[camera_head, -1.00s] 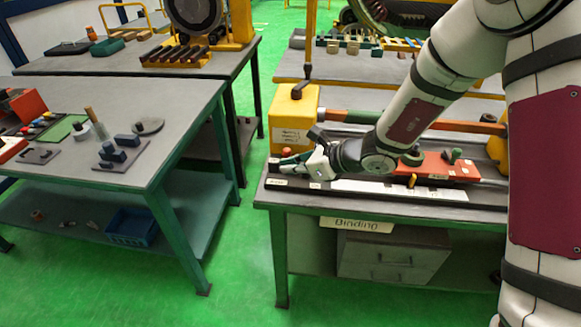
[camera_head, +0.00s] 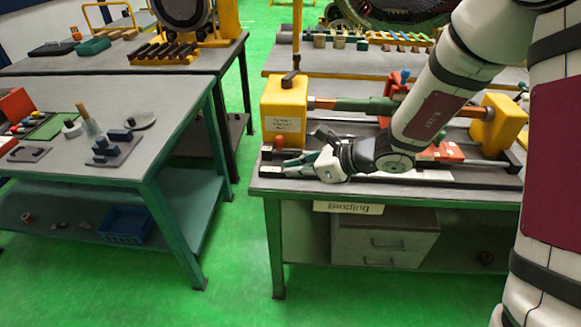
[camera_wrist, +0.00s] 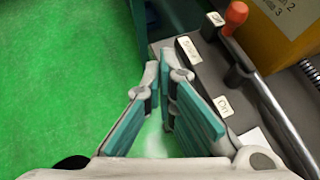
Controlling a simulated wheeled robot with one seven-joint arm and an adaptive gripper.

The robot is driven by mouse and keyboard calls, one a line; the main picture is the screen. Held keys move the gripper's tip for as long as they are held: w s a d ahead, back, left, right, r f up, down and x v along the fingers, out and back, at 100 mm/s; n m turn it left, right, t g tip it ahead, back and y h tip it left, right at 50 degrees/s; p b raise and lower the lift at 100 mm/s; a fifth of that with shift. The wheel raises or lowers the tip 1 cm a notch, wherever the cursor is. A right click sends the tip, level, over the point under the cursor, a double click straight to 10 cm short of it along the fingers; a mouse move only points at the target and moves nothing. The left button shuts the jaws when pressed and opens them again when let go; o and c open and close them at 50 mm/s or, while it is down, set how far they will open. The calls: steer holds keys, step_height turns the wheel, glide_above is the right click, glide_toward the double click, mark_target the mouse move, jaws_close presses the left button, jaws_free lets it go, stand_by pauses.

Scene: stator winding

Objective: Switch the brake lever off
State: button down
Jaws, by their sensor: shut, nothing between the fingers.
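The brake lever's orange-red knob (camera_wrist: 236,14) shows at the top of the wrist view. It sits beside the "Off" label (camera_wrist: 215,18), well away from the "On" label (camera_wrist: 224,106). The "Brake" label (camera_wrist: 188,48) lies between them on the left. In the head view the knob (camera_head: 279,142) stands upright by the yellow block, at the bench's left end. My gripper (camera_wrist: 161,68) is shut and empty, its tips almost together at the panel's left edge. It is apart from the knob. In the head view my gripper (camera_head: 286,168) lies low over the bench's front left.
The yellow block (camera_head: 284,100) stands just behind the lever, with a long horizontal bar (camera_head: 350,104) running right from it. The bench (camera_head: 290,187) bears a "Binding" sign (camera_head: 348,208) at its front. Green floor is free left of the bench.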

steer(key=shift+s+d+r, duration=0.3)
steer(key=shift+s+r, duration=0.15)
steer(key=shift+s, duration=0.2)
steer(key=shift+s+d+r, duration=0.35)
steer(key=shift+s+r, duration=0.15)
steer(key=shift+s, duration=0.15)
steer(key=shift+s+d+r, duration=0.3)
steer(key=shift+s+r, duration=0.15)
steer(key=shift+s, duration=0.2)
steer(key=s+d+r+n+g+h, duration=0.2)
steer(key=s+d+r+n+g, duration=0.1)
steer(key=s+r+n, duration=0.9)
steer(key=s+d+r+n+t+h, duration=0.2)
steer(key=s+d+n+h, duration=0.6)
steer(key=d, duration=0.8)
steer(key=s+r+n+p, duration=0.1)
steer(key=s+r+n, duration=0.1)
steer(key=s, duration=0.2)
steer(key=shift+s+d+n+t, duration=0.15)
steer(key=shift+s+n+t, duration=0.15)
steer(key=shift+n, duration=0.1)
